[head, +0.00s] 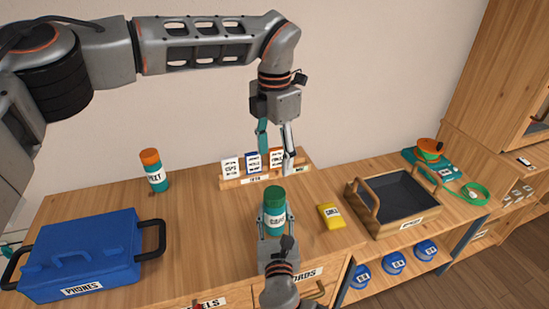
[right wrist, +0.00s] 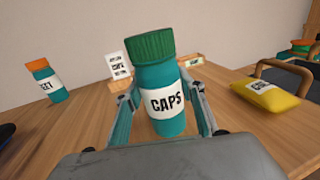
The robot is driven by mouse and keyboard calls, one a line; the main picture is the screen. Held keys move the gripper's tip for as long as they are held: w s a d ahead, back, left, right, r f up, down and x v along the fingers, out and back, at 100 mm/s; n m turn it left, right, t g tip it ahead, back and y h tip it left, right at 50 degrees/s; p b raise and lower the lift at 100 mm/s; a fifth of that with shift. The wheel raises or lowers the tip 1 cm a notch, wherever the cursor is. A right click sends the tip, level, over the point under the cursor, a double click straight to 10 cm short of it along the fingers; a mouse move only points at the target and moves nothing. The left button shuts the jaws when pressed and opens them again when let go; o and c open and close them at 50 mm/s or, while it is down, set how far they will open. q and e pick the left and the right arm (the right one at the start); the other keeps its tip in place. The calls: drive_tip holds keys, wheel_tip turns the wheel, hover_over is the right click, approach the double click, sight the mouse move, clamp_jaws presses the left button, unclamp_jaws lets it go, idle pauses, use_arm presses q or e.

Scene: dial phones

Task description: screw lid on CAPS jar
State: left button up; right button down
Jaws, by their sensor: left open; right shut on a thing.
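The CAPS jar (head: 274,219) stands upright on the table, teal with a white label. A green ridged lid (head: 274,194) sits on its top; whether it is screwed tight I cannot tell. In the right wrist view the jar (right wrist: 167,103) and lid (right wrist: 166,46) show close up, the lid looking level. My right gripper (head: 273,222) is shut around the jar's body, one finger on each side. My left gripper (head: 275,155) hangs open and empty, fingers pointing down, above and behind the jar near the card rack.
A card rack (head: 256,181) stands behind the jar. An orange-lidded jar (head: 153,171) is at the back left, a blue PHONES case (head: 80,255) at the front left. A yellow packet (head: 330,216) and a wooden tray (head: 379,231) lie to the right.

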drive_tip(key=c, duration=1.2)
unclamp_jaws()
drive_tip(key=s, duration=1.2)
drive_tip(key=shift+d, duration=0.35)
drive_tip(key=shift+s, duration=0.1)
